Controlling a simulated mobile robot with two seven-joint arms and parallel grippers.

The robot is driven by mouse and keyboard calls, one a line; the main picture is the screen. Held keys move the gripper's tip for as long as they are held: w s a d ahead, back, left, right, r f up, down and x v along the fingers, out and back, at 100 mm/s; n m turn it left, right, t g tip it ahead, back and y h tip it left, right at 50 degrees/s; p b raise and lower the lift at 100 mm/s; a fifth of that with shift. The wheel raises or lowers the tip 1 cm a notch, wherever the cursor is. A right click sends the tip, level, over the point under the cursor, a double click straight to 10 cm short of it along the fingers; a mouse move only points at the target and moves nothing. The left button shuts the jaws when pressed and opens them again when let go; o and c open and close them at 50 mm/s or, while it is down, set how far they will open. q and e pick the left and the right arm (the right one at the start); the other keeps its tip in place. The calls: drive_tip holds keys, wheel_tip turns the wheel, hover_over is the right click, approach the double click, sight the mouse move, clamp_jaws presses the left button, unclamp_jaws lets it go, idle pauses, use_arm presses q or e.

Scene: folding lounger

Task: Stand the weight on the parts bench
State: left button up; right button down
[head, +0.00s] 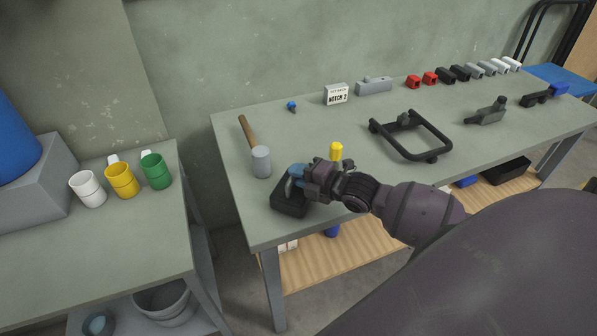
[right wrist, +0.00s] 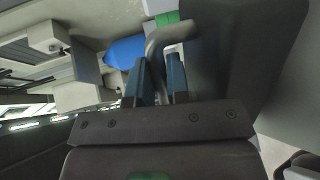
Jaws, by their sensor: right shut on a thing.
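The weight (head: 289,202) is a black block at the front left corner of the parts bench (head: 300,130). My right gripper (head: 296,178) reaches in from the right and is shut on its handle. In the right wrist view the blue fingers (right wrist: 161,82) close around a grey bent handle (right wrist: 166,35), which runs to the dark block (right wrist: 240,50). The block looks upright and is low over or on the bench top; I cannot tell whether its base touches. My left gripper is not in view.
A mallet (head: 261,160) lies just behind the weight, and a yellow-topped object (head: 336,151) stands behind my gripper. A black frame (head: 436,151) is further right. A sign (head: 336,94) and several small blocks line the back. A side table with mugs (head: 122,180) stands left across a gap.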

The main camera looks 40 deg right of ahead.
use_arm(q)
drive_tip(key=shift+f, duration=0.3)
use_arm(e)
drive_tip(key=shift+f, duration=0.4)
idle(0.9)
drive_tip(key=c, duration=1)
unclamp_jaws()
drive_tip(key=shift+f, duration=0.25)
drive_tip(key=shift+s, duration=0.1)
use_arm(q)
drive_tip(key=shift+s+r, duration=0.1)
use_arm(e)
drive_tip(key=shift+s+r, duration=0.1)
